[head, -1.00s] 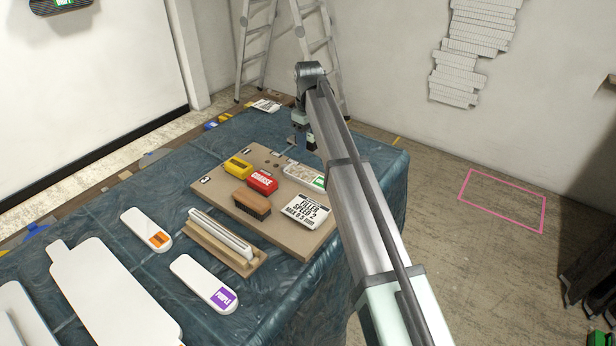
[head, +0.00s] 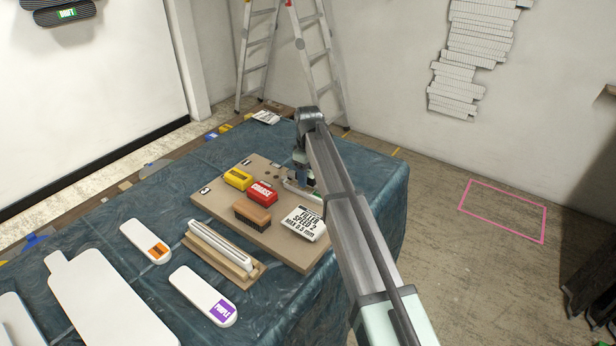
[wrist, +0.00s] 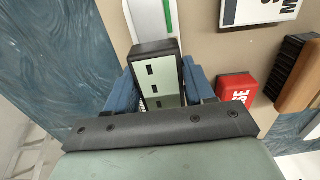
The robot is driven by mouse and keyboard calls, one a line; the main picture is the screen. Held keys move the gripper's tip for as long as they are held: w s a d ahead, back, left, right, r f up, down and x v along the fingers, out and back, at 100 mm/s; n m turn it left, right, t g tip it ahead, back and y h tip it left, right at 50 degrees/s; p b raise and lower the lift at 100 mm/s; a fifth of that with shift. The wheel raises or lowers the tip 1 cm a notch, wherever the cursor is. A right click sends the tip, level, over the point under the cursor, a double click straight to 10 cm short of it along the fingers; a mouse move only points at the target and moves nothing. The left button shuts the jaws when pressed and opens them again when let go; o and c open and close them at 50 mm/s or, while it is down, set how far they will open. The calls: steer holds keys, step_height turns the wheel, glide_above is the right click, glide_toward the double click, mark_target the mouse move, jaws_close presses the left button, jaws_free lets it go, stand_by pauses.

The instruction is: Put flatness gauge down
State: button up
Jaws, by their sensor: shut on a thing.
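My gripper (wrist: 160,84) is shut on the flatness gauge (wrist: 158,76), a small dark-rimmed block with a pale green face and dark slots. The blue finger pads sit on either side of it. In the head view my gripper (head: 302,172) is low over the far right part of the tan board (head: 280,232), and my arm partly hides it. A white item with a green strip (wrist: 148,18) lies just beyond the gauge in the wrist view. I cannot tell whether the gauge touches the board.
On the board are a yellow block (head: 238,179), a red COARSE block (head: 262,192), a brush (head: 252,213) and a white filler card (head: 304,224). White paddles and a wooden holder (head: 222,250) lie on the blue-covered table (head: 180,190). A ladder (head: 310,60) stands behind.

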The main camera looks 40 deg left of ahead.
steer(key=shift+f, duration=0.3)
steer(key=shift+f, duration=0.15)
steer(key=o, duration=1.1)
steer(key=shift+o, duration=0.2)
step_height(320, 180, up, 12)
